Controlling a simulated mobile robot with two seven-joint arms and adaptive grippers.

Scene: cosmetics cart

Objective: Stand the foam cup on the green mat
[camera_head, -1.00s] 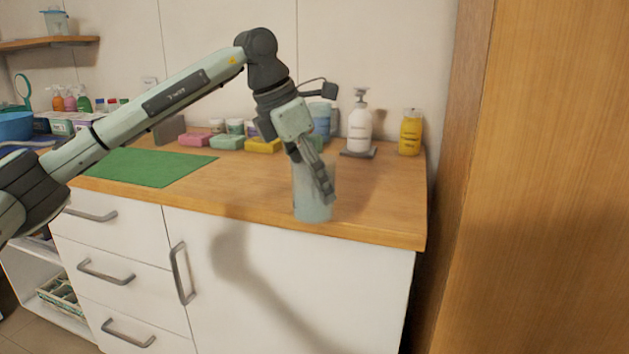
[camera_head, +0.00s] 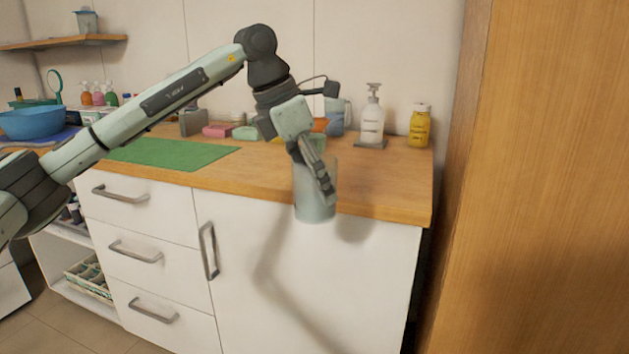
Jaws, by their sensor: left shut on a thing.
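My left gripper (camera_head: 325,188) is shut on the foam cup (camera_head: 312,207), a pale, translucent grey-green cup, and holds it about upright. The cup overlaps the counter's front edge in the picture, with its bottom showing against the white cabinet front, so it appears held up and not resting. The green mat (camera_head: 175,154) lies flat on the wooden counter to the left of the cup, with its visible part bare. My left forearm covers part of its left side. My right gripper is not in view.
A white pump bottle (camera_head: 371,122) and a yellow bottle (camera_head: 419,127) stand at the counter's back right. Soap bars, one pink (camera_head: 218,130), line the back. A blue bowl (camera_head: 32,123) is at far left. A tall wooden panel (camera_head: 540,180) bounds the right.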

